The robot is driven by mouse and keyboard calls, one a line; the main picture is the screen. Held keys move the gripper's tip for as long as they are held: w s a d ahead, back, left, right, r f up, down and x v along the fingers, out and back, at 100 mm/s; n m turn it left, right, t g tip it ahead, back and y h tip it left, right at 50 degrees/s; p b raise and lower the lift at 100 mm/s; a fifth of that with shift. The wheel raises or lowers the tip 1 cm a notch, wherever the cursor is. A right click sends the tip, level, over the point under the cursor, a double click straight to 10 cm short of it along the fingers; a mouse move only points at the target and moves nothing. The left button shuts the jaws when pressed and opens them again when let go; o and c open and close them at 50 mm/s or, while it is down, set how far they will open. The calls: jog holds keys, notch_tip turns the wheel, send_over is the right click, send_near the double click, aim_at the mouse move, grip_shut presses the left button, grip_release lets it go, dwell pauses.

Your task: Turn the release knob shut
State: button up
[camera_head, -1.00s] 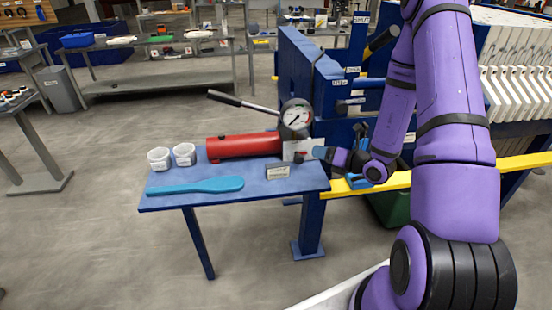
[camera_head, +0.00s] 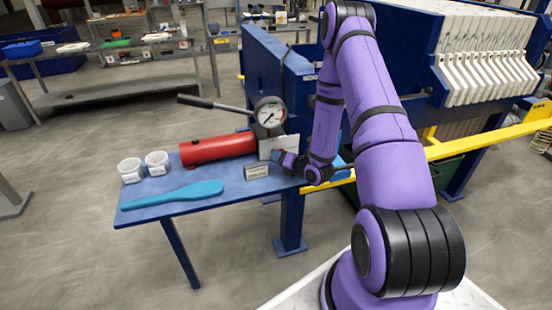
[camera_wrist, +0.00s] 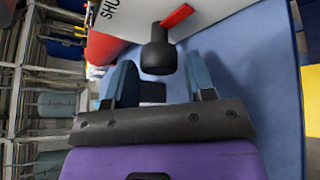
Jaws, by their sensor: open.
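The release knob (camera_wrist: 158,52) is black, with a red pointer (camera_wrist: 177,15) beside it, on a white plate (camera_wrist: 225,14) in the wrist view. Part of a label reading "SHU" shows on the plate at the upper left. My gripper (camera_wrist: 161,68) is open, its two blue-grey fingers on either side of the knob's near end, with gaps left and right. In the head view my gripper (camera_head: 280,157) is at the pump's white plate (camera_head: 283,144) and hides the knob. The red pump cylinder (camera_head: 215,148) and dial gauge (camera_head: 270,112) sit to the left.
The blue table (camera_head: 222,202) holds two white cups (camera_head: 130,170), a blue paddle (camera_head: 172,194) and a small label stand (camera_head: 256,172). The pump lever (camera_head: 212,103) sticks out left. A yellow rail (camera_head: 480,142) and the filter press (camera_head: 480,70) stand right.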

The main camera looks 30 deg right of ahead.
jog(key=shift+x, duration=1.25)
jog(key=shift+c, duration=0.4)
jog(key=c, duration=0.5)
jog(key=shift+c, duration=0.2)
jog(key=shift+n+g+h, duration=0.9)
jog(key=shift+n+h, duration=0.5)
jog(key=shift+n, duration=0.4)
jog(key=o, duration=0.6)
